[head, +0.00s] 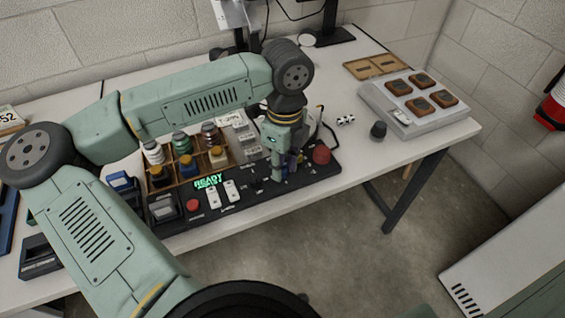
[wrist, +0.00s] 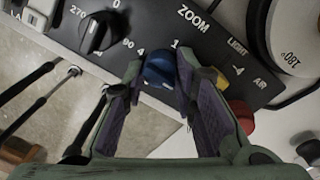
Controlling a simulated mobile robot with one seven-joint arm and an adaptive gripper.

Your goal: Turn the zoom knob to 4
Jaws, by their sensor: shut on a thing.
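The zoom knob (wrist: 158,68) is blue and sits below the white "ZOOM" lettering on the dark control panel (wrist: 150,22) in the wrist view. A "4" is printed to its upper left and a "1" above it. My gripper (wrist: 160,72) is shut on the knob, with one finger on each side. A short pale mark shows on the knob's lower part, but the exact setting cannot be read. In the head view my gripper (head: 279,168) points down at the right part of the panel (head: 250,203) and hides the knob.
A black dial (wrist: 97,33) marked in degrees is to the knob's left. A red mushroom button (head: 321,153) stands close right of my gripper. A wooden rack (head: 184,178) of jars is behind the panel. A grey tray (head: 448,125) with brown pieces lies right.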

